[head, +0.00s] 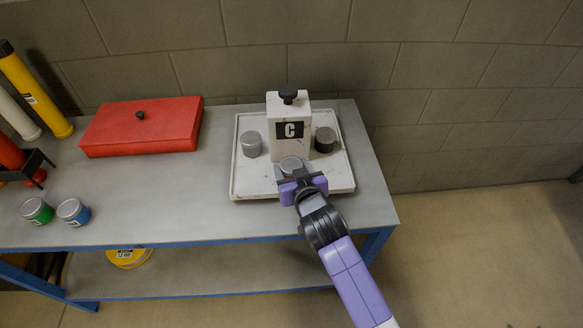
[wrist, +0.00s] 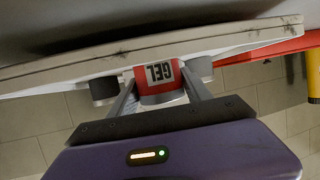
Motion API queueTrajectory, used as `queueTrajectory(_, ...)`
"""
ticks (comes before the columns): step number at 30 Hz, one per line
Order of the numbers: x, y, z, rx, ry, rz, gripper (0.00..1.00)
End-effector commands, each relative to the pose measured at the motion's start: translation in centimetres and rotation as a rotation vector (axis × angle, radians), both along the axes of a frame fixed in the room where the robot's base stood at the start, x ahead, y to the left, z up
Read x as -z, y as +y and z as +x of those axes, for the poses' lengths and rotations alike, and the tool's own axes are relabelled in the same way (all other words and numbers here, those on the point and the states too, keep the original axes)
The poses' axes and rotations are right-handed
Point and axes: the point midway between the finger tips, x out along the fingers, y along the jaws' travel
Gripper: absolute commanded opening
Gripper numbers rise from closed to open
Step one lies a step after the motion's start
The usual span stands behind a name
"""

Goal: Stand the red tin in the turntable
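The red tin (wrist: 155,74), labelled GEL, is between my gripper's two fingers in the wrist view, which is upside down. Both fingers appear to press its sides. In the head view only its grey lid (head: 291,164) shows clearly; my gripper (head: 296,176) hides its body. The turntable (head: 240,186) is a pale square tray with a central white block marked C and a black knob. The tin is upright at the tray's near side, in front of the block. I cannot tell whether it touches the tray floor. The turntable's edge also shows in the wrist view (wrist: 60,72).
A grey tin (head: 251,146) stands left of the block and a dark tin (head: 324,142) right of it. A red box (head: 150,128), green tin (head: 37,211) and blue tin (head: 74,213) are on the bench (head: 190,218). A block wall (head: 430,70) stands behind.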

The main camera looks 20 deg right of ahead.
Motion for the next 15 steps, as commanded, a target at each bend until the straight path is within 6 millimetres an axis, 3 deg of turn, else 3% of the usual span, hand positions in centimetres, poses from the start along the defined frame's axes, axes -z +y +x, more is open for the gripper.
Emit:
queueTrajectory(3, 0.0, 0.0, -0.01, 0.0, 0.001, 0.0, 0.77)
queueTrajectory(15, -0.44, 0.04, -0.26, 0.0, 0.002, 0.0, 0.77)
